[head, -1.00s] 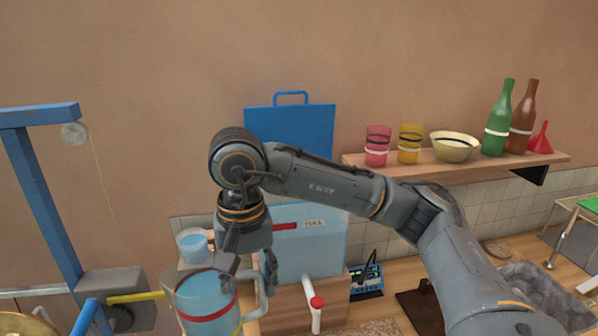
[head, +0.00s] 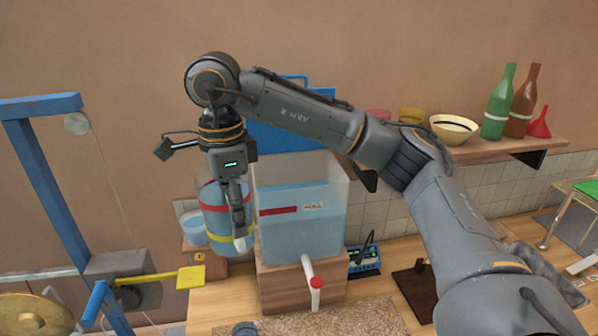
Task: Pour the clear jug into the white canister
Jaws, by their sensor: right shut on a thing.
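The clear jug (head: 214,218) holds blue liquid and has a red band and a yellow band. It is roughly upright, in front of the left side of the clear tank. My right gripper (head: 238,208) points down and is shut on the jug at its right side, where the handle is; the fingers and wrist hide part of the jug. I cannot make out a white canister in this view. My left gripper is not in view.
The clear tank (head: 300,230) of blue liquid stands on a wooden block with a red-tipped tap (head: 316,282). A small cup (head: 192,229) stands left behind the jug. A yellow paddle (head: 190,278) and blue frame (head: 45,170) are at left. A shelf (head: 500,147) holds bottles and bowls.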

